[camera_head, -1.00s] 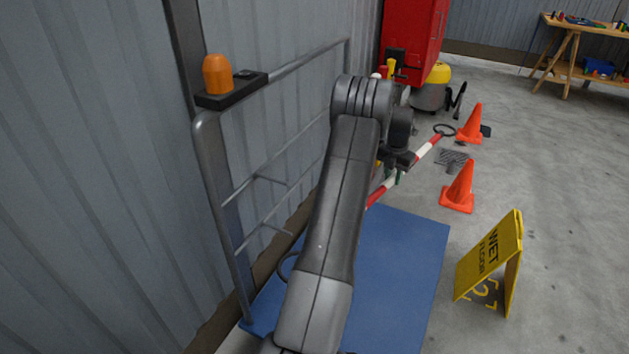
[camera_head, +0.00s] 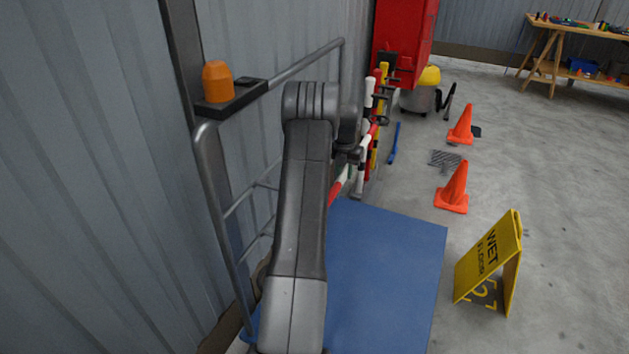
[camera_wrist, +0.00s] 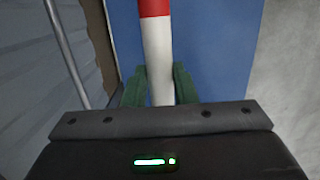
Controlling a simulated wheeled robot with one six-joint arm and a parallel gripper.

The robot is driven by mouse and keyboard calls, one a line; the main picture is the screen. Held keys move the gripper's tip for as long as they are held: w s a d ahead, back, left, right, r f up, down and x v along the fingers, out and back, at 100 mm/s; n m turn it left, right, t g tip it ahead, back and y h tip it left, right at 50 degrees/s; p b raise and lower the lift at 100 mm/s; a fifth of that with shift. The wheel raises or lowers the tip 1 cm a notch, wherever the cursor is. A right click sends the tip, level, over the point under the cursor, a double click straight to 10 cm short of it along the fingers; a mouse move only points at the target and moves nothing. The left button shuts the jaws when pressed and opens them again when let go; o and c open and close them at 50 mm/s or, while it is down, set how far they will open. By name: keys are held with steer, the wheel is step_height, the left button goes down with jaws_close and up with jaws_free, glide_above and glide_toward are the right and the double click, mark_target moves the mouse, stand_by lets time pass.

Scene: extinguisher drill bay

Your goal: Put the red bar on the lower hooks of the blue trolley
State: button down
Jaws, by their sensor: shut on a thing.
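The red bar, striped red and white (camera_head: 340,188), is held by my gripper (camera_head: 354,172) above the blue trolley (camera_head: 390,265). In the wrist view, the green fingers of my gripper (camera_wrist: 160,88) are shut around a white band of the bar (camera_wrist: 159,50), with a red band beyond. The blue deck also shows beneath it in the wrist view (camera_wrist: 222,40). The trolley's grey rail frame (camera_head: 208,170) stands left of my arm, apart from the gripper. Its lower crossbar and hooks are partly hidden behind my arm. The bar's near end is hidden too.
A corrugated wall (camera_head: 90,180) runs close along the left. An orange beacon (camera_head: 217,82) sits on the frame top. Striped posts (camera_head: 383,85) and a red cabinet (camera_head: 405,40) stand beyond the deck. Cones (camera_head: 453,188) and a yellow wet-floor sign (camera_head: 490,255) stand right.

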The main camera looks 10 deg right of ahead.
steer(key=w+a, duration=0.6)
steer(key=a, duration=0.3)
step_height(320, 180, down, 7)
steer(key=shift+b, duration=0.45)
steer(key=c, duration=1.2)
jaws_free()
steer(key=shift+f, duration=0.1)
steer(key=shift+o, duration=0.2)
step_height(320, 180, up, 12)
steer(key=s+p, duration=0.1)
steer(key=shift+a, duration=0.35)
steer(key=shift+s, duration=0.1)
